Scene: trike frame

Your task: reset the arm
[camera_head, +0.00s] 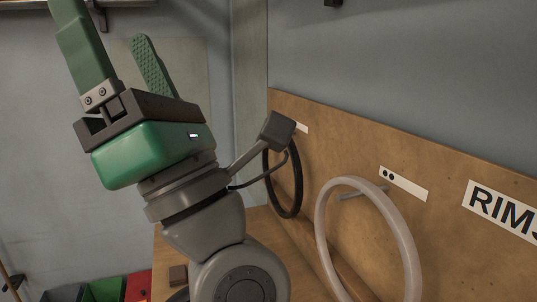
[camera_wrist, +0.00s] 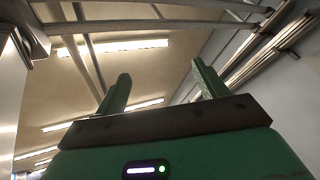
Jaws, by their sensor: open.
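My gripper (camera_head: 115,50) is raised high at the upper left of the head view, with its two green fingers pointing up. The fingers are spread apart with nothing between them. In the wrist view my gripper (camera_wrist: 160,90) also shows open and empty, facing the ceiling with its light strips and beams. One fingertip reaches the top edge of the head view.
A wooden board (camera_head: 330,130) on the right carries a black rim (camera_head: 297,185) and a pale grey rim (camera_head: 318,235). A label reading "RIMS" (camera_head: 502,212) is on it. Green (camera_head: 106,288) and red (camera_head: 138,287) bins stand low at the left.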

